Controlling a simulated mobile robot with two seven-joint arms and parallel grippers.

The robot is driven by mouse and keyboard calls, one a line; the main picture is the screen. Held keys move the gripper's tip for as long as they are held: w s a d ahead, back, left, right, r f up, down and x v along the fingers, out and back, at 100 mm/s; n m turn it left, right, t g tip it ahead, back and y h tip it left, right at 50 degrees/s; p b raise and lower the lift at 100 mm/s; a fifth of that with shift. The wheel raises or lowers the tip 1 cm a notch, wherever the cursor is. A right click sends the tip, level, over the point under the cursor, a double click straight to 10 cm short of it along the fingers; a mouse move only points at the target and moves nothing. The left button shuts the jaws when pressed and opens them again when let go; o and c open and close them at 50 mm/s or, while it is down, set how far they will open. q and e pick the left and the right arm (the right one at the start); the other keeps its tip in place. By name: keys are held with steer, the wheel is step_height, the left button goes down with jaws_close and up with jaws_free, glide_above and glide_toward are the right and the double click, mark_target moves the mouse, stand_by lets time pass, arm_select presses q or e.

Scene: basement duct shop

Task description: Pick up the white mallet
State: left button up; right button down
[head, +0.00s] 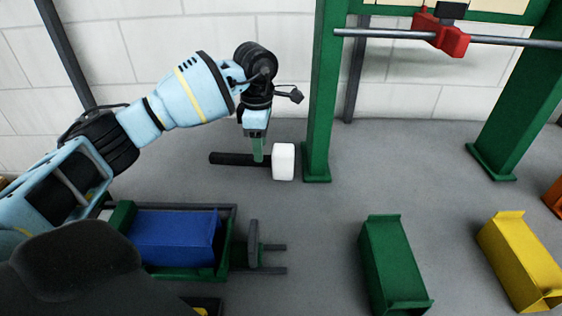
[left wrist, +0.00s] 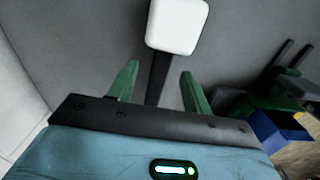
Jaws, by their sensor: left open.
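The white mallet (head: 284,162) has a white block head and a black handle, and lies on the grey surface left of the foot of a green post. My left gripper (head: 258,158) points down at the handle, close to the head. In the left wrist view the mallet's white head (left wrist: 177,26) is beyond the fingertips. The dark handle runs back between the two green fingers of my left gripper (left wrist: 158,80), which are apart. Part of the handle is hidden behind the gripper body. I cannot tell whether a finger touches the handle. My right gripper is not in view.
A green post (head: 320,100) stands just right of the mallet head. A blue box (head: 175,237) sits in a green-framed carrier at the lower left. A green duct piece (head: 393,262) and a yellow one (head: 518,258) lie at the right. The grey surface between them is clear.

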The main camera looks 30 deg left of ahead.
arm_select(q)
steer(key=f, duration=0.5)
steer(key=shift+d, duration=0.2)
steer(key=shift+r, duration=0.1)
jaws_close()
